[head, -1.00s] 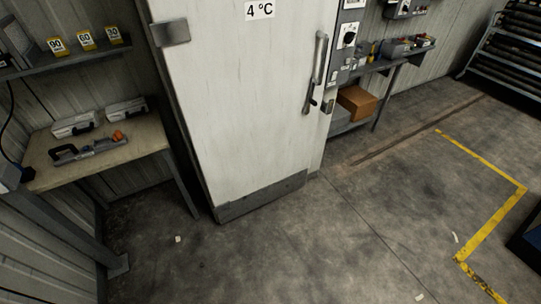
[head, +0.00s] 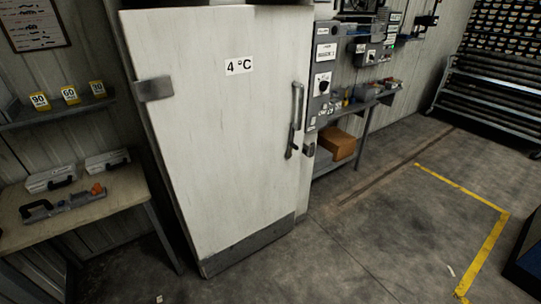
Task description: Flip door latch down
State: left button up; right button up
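A tall white cold-room door (head: 225,130) marked "4 °C" stands shut in the middle of the head view. A long vertical metal handle (head: 298,108) is at its right edge. A dark latch lever (head: 291,148) sits at the handle's lower end, and a small dark catch (head: 309,149) is on the frame just right of it. The lever's exact position is too small to tell. Neither of my grippers shows in the head view.
A workbench (head: 130,203) with cases and a tool stands left of the door, below a shelf (head: 50,116). A control panel (head: 323,75), a side bench (head: 365,105) and a cardboard box (head: 337,144) are at right. The floor in front is open, with yellow tape (head: 485,247).

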aim_at(294, 145)
jog(key=i+l+u, duration=0.1)
jog(key=l+u, duration=0.25)
jog(key=i+l+u, duration=0.1)
jog(key=l+u, duration=0.75)
jog(key=l, duration=1.1)
jog(key=l+u, duration=0.15)
jog(key=l, duration=1.05)
jog(key=k+l+u, duration=0.1)
jog(key=l, duration=1.15)
